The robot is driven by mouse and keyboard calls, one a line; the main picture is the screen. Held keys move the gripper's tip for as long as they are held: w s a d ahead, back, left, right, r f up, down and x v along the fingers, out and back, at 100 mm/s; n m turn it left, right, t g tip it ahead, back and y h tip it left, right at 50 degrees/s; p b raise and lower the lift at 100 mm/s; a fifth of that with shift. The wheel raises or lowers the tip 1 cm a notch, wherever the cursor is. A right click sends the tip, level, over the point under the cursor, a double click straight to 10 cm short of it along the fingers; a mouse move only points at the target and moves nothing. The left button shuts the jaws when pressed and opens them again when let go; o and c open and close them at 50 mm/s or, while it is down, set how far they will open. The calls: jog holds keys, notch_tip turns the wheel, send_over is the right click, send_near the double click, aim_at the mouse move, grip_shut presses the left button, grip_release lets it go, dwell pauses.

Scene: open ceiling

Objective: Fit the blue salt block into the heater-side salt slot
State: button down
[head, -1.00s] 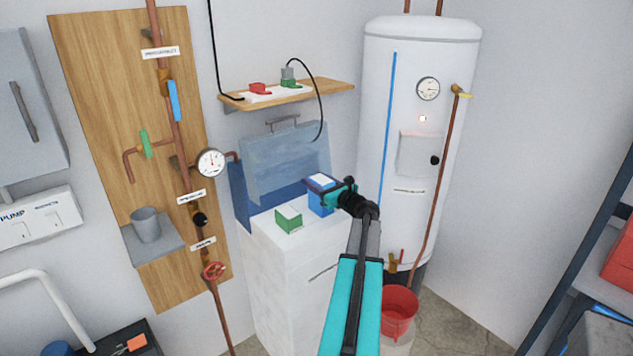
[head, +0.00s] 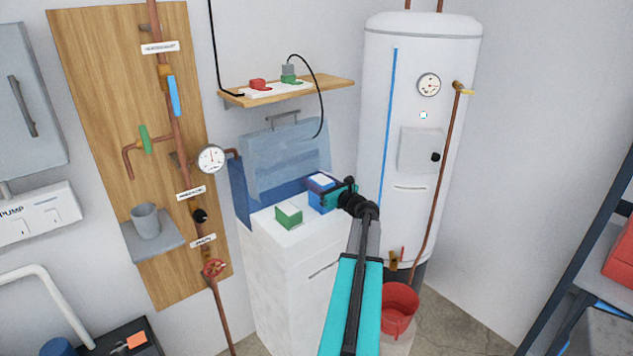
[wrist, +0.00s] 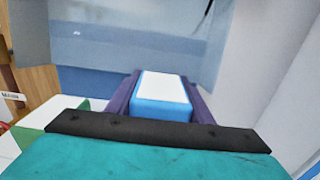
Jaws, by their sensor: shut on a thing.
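The blue salt block (head: 318,199) has a white top and is at the right part of the white cabinet's top (head: 262,224). My gripper (head: 328,190) is shut on it from the right. The block also shows in the wrist view (wrist: 163,95), between the dark purple jaws. I cannot tell whether the block's underside touches the cabinet or sits in a slot, as the slot is hidden. A green block (head: 289,215) with a white top stands to the left of the blue block, apart from it.
A raised grey-blue lid (head: 285,158) stands behind the blocks. The white heater tank (head: 420,140) rises close at the right. A wooden shelf (head: 325,88) with plugs hangs above. A gauge (head: 211,158) and copper pipes are at the left; a red bucket (head: 400,308) is lower right.

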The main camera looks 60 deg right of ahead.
jog(key=shift+f+b, duration=1.55)
jog(key=shift+f, duration=0.75)
dwell(1.4)
jog(key=c, duration=0.8)
grip_release()
jog(key=shift+s+f, duration=0.1)
jog(key=shift+f, duration=0.1)
jog(key=shift+r+p, duration=2.85)
jog(key=shift+r, duration=1.75)
jog(key=shift+r, duration=0.15)
